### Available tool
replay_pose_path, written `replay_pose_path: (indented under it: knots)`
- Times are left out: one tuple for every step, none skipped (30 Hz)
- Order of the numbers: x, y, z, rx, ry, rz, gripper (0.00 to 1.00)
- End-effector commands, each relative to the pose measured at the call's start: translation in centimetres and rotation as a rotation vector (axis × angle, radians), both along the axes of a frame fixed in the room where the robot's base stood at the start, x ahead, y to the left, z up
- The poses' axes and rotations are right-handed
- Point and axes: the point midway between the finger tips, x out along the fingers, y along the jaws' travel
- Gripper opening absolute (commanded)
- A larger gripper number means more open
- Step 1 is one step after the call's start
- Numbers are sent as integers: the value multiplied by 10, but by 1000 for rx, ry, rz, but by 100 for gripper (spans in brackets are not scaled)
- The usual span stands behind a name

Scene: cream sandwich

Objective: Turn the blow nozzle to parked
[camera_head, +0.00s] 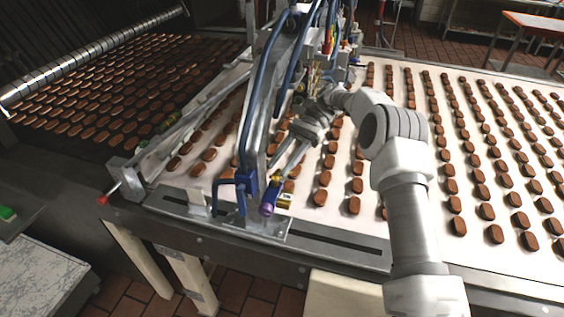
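My white and grey arm reaches from the lower right over the belt to the depositing machine. My gripper (312,118) is at the machine's cross frame, close to some small brass-coloured fittings (313,78). A blue bracket (240,190) and a purple-ended cylinder (269,200) sit at the machine's near end.
The white conveyor belt (385,160) carries rows of brown biscuits under the machine and to the right. Blue hoses (263,85) run along the frame. A red-knobbed lever (104,199) sticks out at the left. A metal roller (100,50) spans the far left.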

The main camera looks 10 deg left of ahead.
Motion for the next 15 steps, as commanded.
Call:
replay_pose_path:
  knots:
    - [0, 0, 0, 0, 0, 0, 40]
    - [0, 0, 0, 0, 0, 0, 40]
    - [0, 0, 1, 0, 0, 0, 40]
    - [0, 0, 1, -1, -1, 0, 40]
    - [0, 0, 3, 0, -1, -1, 40]
    - [0, 0, 6, 1, -2, -1, 40]
    - [0, 0, 9, 0, -2, -1, 40]
    - [0, 0, 13, 1, -3, 1, 40]
    - [0, 0, 19, 1, -4, 1, 40]
    - [0, 0, 26, 1, -4, 0, 40]
    - [0, 0, 34, 3, -4, 0, 40]
    - [1, 0, 43, 4, -5, -1, 40]
    - [0, -6, 48, 2, -1, -4, 40]
    - [0, -13, 51, 1, 1, -5, 40]
    - [-1, -22, 56, 1, 1, -5, 40]
